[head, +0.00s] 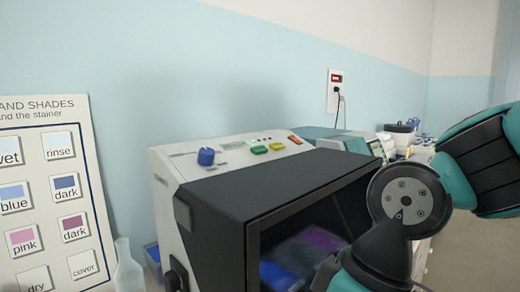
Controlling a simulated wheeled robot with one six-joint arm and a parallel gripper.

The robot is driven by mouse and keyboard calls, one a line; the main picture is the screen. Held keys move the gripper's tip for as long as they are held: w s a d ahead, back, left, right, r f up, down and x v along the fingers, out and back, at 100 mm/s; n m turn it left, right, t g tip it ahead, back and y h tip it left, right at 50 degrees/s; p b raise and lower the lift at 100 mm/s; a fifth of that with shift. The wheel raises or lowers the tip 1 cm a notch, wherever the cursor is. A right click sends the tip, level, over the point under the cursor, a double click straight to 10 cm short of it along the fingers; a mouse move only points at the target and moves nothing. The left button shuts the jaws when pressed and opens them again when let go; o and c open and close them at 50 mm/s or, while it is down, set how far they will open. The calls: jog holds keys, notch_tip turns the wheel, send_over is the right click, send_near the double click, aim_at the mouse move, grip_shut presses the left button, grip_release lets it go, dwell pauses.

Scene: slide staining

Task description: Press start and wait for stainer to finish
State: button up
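The stainer (168,205) is a white machine with a black front hood (262,190). Blue and purple shapes (318,238) show dimly inside its dark front opening; I cannot tell whether a clear cover closes it. The button labels are too small to read. My arm crosses the right side in front of the stainer and runs out at the bottom. My gripper is out of the picture.
A board of shade cards (45,200) stands at the left, with a clear flask (128,268) beside it. A wall outlet (335,92) holds a black plug. More equipment (400,135) stands behind my arm. The wall above the stainer is clear.

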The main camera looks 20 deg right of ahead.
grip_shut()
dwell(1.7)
